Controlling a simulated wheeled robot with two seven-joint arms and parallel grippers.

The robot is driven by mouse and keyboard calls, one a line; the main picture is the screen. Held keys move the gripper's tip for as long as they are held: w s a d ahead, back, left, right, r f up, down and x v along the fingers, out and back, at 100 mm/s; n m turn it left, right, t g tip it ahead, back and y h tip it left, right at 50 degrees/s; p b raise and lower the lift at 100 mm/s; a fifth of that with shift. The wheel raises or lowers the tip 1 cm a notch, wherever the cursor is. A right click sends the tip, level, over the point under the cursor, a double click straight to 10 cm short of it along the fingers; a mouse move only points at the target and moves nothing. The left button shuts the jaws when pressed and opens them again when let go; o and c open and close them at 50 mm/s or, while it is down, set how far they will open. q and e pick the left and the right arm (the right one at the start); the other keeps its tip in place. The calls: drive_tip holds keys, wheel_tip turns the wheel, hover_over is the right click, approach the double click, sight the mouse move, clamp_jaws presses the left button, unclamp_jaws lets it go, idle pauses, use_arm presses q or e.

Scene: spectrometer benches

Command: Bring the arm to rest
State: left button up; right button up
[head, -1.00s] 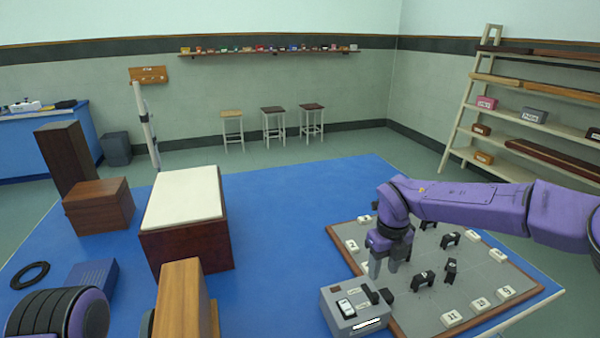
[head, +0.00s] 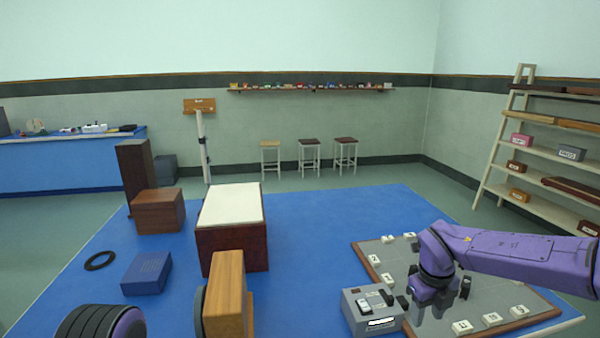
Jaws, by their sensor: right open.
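My right arm, purple, comes in from the right in the head view. Its gripper (head: 429,307) points down over the grey board (head: 378,252), just right of a small grey box. Its two grey fingers are apart and I see nothing between them. The gripper hides the middle of the board and most of the small dark pieces there; one dark piece (head: 465,287) shows to its right. Part of my left arm shows at the bottom left edge, but its gripper is out of view.
The grey box (head: 372,312) with a switch stands at the board's near left corner. White numbered blocks (head: 462,327) line the board's edge. A white-topped brown block (head: 232,205) and an upright wooden block (head: 228,290) stand left. Blue floor between them and the board is clear.

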drive_tip(key=s+d+f+n+t+h+b, duration=0.1)
drive_tip(key=s+f+n+t+h, duration=0.15)
drive_tip(key=f+n, duration=0.55)
drive_tip(key=s+d+f+n+t+h+b, duration=0.1)
drive_tip(key=s+d+f+n+t+h, duration=0.2)
drive_tip(key=f+n, duration=0.5)
use_arm(q)
drive_tip(key=f, duration=0.1)
drive_tip(key=f+b, duration=0.1)
drive_tip(key=f, duration=0.1)
drive_tip(key=f+b, duration=0.1)
drive_tip(key=shift+w+a+f, duration=0.1)
drive_tip(key=shift+w+f, duration=0.2)
drive_tip(key=shift+f, duration=0.05)
use_arm(e)
drive_tip(key=s+a+f+n+g+y, duration=0.1)
drive_tip(key=s+f+n, duration=0.4)
drive_tip(key=s, duration=0.8)
drive_tip(key=s+a+f+n+g+y, duration=0.1)
drive_tip(key=s+f+n, duration=0.4)
drive_tip(key=s+f, duration=0.7)
drive_tip(key=shift+s+a+n+g+y, duration=0.25)
drive_tip(key=shift+s+n+g+y, duration=0.25)
drive_tip(key=shift+s, duration=0.75)
